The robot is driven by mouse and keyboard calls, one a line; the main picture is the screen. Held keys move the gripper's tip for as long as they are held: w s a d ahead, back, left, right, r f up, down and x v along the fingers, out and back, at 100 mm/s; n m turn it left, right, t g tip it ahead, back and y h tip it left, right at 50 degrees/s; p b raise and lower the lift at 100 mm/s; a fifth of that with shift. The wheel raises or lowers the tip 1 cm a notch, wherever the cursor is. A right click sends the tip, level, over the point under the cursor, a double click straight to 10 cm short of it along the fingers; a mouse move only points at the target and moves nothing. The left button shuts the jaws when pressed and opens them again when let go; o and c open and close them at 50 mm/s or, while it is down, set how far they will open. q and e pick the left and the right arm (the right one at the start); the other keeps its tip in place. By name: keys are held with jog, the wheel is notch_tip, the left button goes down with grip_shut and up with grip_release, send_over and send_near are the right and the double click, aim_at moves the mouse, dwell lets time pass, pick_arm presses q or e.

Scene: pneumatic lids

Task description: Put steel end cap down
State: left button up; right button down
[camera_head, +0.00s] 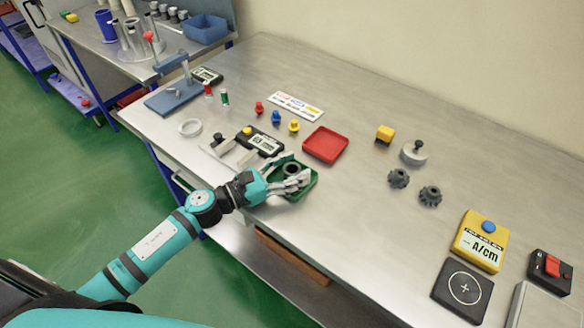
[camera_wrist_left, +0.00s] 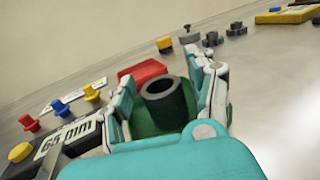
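A dark grey hollow cylinder (camera_head: 291,169), which looks like the steel end cap, stands upright in the green tray (camera_head: 311,190) near the table's front edge. In the left wrist view the same cylinder (camera_wrist_left: 166,103) shows its open round top between my fingers, with green tray (camera_wrist_left: 143,130) visible around its base. My left gripper (camera_head: 288,178) reaches low over the tray from the left. Its fingers (camera_wrist_left: 168,90) are spread on both sides of the cylinder and look apart from it. My right gripper is not in view.
A red tray (camera_head: 326,145) lies just behind the green one. A black gauge (camera_head: 260,141) marked 65 mm is to the left. Dark gears (camera_head: 430,195), a grey knobbed part (camera_head: 414,153) and a yellow A/cm box (camera_head: 480,241) are to the right.

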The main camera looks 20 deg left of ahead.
pick_arm(q)
jog(key=shift+s+d+f, duration=0.1)
jog(key=shift+s+f, duration=0.15)
jog(key=shift+f, duration=0.55)
jog(key=shift+r+p, duration=0.35)
jog(key=shift+p, duration=0.15)
jog(key=shift+w+r+p, duration=0.15)
jog(key=shift+r+p, duration=0.25)
jog(key=shift+p, duration=0.15)
jog(key=shift+s+a+f+b, duration=0.6)
jog(key=shift+f+b, duration=0.1)
jog(key=shift+b, duration=0.1)
jog(key=b+v, duration=0.1)
jog(key=v, duration=0.5)
jog(key=r+b+v, duration=0.1)
jog(key=v, duration=0.1)
jog(key=shift+s+a+r+b, duration=0.1)
jog(key=shift+s+a+b, duration=0.1)
jog(key=shift+a+b, duration=0.15)
jog(key=shift+s+a+r, duration=0.25)
jog(key=shift+s+a, duration=0.3)
